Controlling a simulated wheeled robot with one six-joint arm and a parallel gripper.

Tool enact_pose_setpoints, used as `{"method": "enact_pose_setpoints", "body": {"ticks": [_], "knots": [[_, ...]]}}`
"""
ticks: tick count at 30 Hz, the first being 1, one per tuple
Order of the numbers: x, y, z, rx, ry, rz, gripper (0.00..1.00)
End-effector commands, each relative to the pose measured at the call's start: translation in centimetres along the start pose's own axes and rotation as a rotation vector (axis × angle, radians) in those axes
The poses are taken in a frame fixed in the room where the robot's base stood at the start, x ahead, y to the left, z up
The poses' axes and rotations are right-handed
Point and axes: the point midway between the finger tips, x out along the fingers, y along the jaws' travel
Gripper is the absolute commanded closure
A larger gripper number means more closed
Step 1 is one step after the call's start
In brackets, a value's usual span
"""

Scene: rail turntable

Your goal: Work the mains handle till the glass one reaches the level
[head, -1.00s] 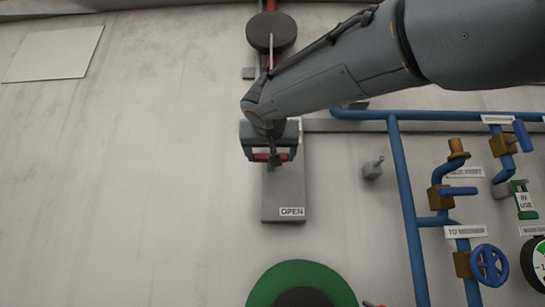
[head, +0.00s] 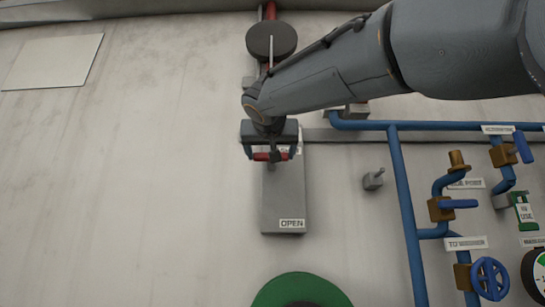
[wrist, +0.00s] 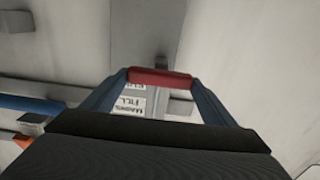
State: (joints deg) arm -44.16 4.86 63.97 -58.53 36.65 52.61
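The mains handle's red grip (head: 268,157) is in front of a grey upright box (head: 284,200) with an OPEN label (head: 292,223) at its lower end. My gripper (head: 270,153) has one finger at each end of the red grip, holding it near the box's upper part. In the wrist view the red grip (wrist: 160,78) spans between my two blue-grey fingertips. Behind it a label (wrist: 133,103) reads upside down, seemingly MAINS FILL. My wrist hides the box's top. I cannot make out a glass gauge or its level in either view.
Blue pipes (head: 407,210) with brass valves (head: 441,209) and a blue handwheel (head: 490,278) are at the right. A round dial (head: 538,272) is cut off at the right edge. A green ring (head: 300,288) lies below the box.

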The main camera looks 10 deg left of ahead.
Motion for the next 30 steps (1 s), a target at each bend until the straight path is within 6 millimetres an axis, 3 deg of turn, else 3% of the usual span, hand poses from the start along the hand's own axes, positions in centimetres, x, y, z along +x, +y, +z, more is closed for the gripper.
{"method": "enact_pose_setpoints", "body": {"ticks": [3,14,25,30], "knots": [[-0.2,0.0,-0.4,0.002,0.006,-0.001,0.03],[-0.6,0.0,-0.1,0.002,0.003,-0.001,0.03],[-6.0,0.0,0.0,0.001,0.004,-0.003,0.03],[-7.6,-0.1,0.0,0.002,0.003,-0.002,0.03]]}}
